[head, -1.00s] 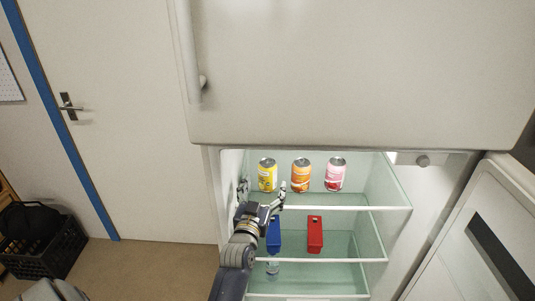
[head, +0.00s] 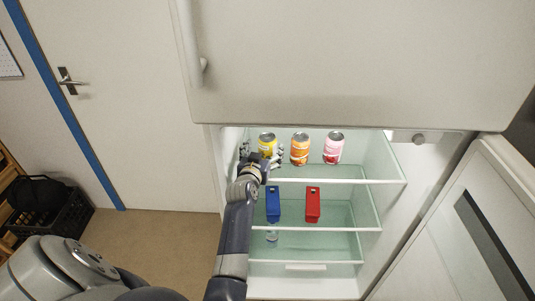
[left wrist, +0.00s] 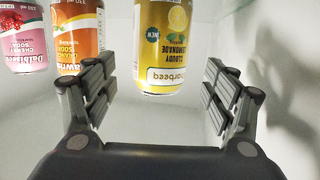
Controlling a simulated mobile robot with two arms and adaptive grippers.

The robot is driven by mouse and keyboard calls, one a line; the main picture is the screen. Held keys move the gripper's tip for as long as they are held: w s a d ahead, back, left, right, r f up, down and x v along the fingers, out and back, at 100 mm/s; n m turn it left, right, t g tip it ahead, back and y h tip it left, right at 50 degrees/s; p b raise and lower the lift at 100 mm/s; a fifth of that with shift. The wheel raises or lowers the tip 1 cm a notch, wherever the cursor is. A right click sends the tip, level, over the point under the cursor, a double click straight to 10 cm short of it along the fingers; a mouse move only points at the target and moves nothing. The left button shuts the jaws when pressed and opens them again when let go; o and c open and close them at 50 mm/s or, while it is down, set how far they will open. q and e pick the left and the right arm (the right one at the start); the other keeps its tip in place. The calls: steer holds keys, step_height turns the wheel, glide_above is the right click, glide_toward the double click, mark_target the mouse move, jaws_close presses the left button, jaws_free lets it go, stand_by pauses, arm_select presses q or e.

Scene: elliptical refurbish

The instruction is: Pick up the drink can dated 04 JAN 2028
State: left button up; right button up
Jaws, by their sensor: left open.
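Three drink cans stand in a row on the top fridge shelf: a yellow can (head: 267,143), an orange can (head: 299,149) and a pink can (head: 333,148). My left gripper (head: 263,156) is open in front of the yellow can. In the left wrist view the yellow lemonade can (left wrist: 163,45) is between and beyond the open fingers of the gripper (left wrist: 160,95), not gripped. The orange can (left wrist: 79,35) and pink cherry soda can (left wrist: 22,40) stand left of it there. No date is readable on any can. My right gripper is not in view.
The fridge side wall is close to the gripper's left. The open fridge door (head: 470,230) is at right.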

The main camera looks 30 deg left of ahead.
arm_select(q)
steer(key=b+x, duration=0.3)
steer(key=x, duration=0.1)
steer(key=shift+f+b, duration=0.1)
steer(key=shift+b, duration=0.25)
steer(key=shift+w+a+b, duration=0.15)
steer(key=shift+w+b, duration=0.15)
steer(key=shift+w, duration=0.2)
steer(key=c, duration=1.3)
steer(key=shift+r, duration=0.2)
steer(key=shift+c, duration=0.7)
steer(key=shift+r, duration=0.1)
